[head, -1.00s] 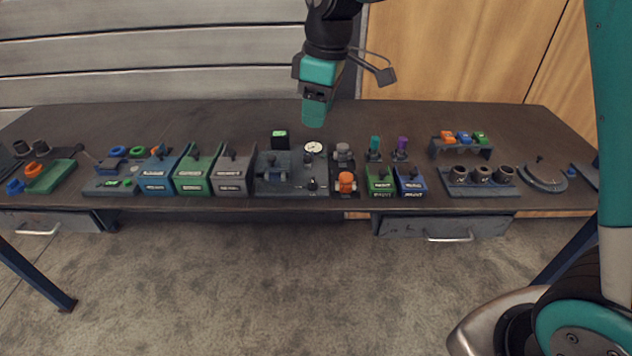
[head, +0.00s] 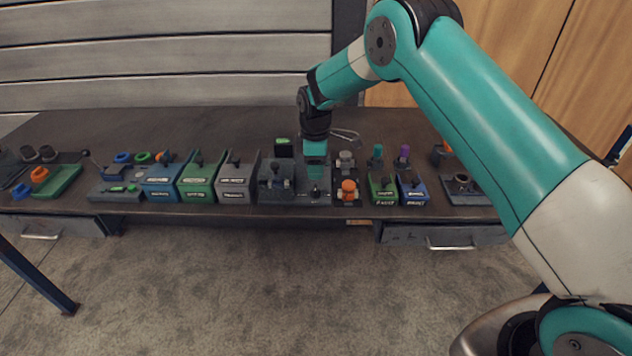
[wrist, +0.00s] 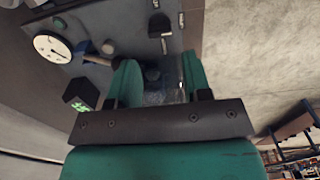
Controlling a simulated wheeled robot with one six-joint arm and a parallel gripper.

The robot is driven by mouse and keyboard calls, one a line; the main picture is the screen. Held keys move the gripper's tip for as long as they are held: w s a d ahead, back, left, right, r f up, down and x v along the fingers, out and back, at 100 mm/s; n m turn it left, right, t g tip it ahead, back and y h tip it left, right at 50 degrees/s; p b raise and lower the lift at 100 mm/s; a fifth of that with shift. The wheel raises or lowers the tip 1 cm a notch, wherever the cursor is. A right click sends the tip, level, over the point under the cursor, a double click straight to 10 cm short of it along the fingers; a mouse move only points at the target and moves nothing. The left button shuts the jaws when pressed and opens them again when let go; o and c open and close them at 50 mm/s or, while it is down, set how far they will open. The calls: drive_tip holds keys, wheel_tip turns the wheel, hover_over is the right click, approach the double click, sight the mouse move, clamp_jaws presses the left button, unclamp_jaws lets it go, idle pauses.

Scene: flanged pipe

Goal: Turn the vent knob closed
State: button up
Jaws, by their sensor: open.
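In the head view, my gripper (head: 315,163) points down, low over the right part of a dark grey panel (head: 268,199) on the bench. A small black knob (head: 315,190) stands at the panel's front right, just in front of the gripper. In the wrist view, my two green fingers are apart, with a dark rounded part (wrist: 153,74) of the panel seen between them. A black knob with a pale mark (wrist: 160,26) shows beyond the fingertips, apart from them. I cannot read which control is marked vent.
The panel also carries a white dial gauge (wrist: 52,47) and a lever (wrist: 98,57). A green-lit display (wrist: 83,95) stands behind it. An orange-topped part (head: 348,186) is close on the right, a grey box (head: 234,183) on the left.

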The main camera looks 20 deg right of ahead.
sight(315, 187)
wheel_tip(315, 187, down, 7)
drive_tip(key=shift+p, duration=0.65)
drive_tip(key=c, duration=0.7)
